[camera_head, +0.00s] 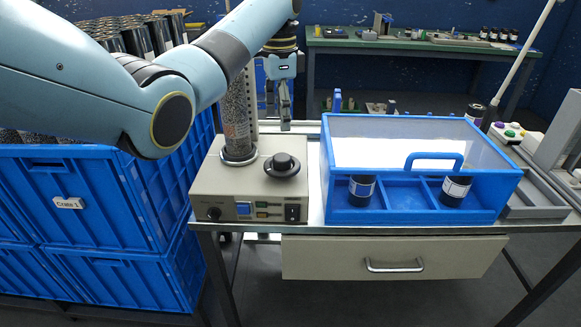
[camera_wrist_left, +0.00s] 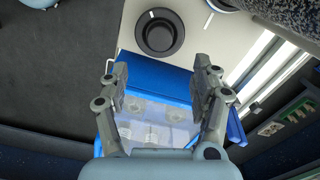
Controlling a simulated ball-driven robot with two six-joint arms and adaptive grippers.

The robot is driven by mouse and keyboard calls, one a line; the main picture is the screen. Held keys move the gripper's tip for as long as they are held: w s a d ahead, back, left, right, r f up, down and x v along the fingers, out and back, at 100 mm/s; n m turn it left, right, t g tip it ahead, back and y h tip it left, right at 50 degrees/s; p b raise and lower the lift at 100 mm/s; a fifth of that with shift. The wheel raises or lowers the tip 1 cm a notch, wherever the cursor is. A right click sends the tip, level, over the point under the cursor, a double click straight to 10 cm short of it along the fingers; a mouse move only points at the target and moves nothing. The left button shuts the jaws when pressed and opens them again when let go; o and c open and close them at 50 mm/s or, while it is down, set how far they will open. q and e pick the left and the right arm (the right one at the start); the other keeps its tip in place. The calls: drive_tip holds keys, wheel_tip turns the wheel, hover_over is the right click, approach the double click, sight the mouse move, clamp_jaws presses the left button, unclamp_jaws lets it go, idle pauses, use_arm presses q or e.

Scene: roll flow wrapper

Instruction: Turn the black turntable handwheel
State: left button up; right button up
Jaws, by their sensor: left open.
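The black turntable handwheel (camera_head: 282,165) sits on top of the beige machine box (camera_head: 225,183), beside a clear column filled with dark grains. In the left wrist view the handwheel (camera_wrist_left: 160,34) is a round black knob on a wider black disc, with a white mark on its rim. My left gripper (camera_head: 285,113) points down above and slightly behind the handwheel, apart from it. In the left wrist view its two fingers (camera_wrist_left: 161,73) are spread and empty, with the handwheel beyond the tips. My right gripper is not in view.
A blue box with a clear lid (camera_head: 435,125) and dark jars stands on the table right of the machine. Stacked blue crates (camera_head: 90,215) with dark jars fill the left. A back bench (camera_head: 400,43) holds small items. The handwheel's top is uncovered.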

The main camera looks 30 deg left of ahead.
sight(282, 157)
use_arm(q)
drive_tip(key=shift+f, duration=0.9)
wheel_tip(282, 157, down, 8)
drive_tip(key=shift+r+b, duration=0.15)
drive_tip(key=shift+b, duration=0.4)
drive_tip(key=shift+f, duration=0.65)
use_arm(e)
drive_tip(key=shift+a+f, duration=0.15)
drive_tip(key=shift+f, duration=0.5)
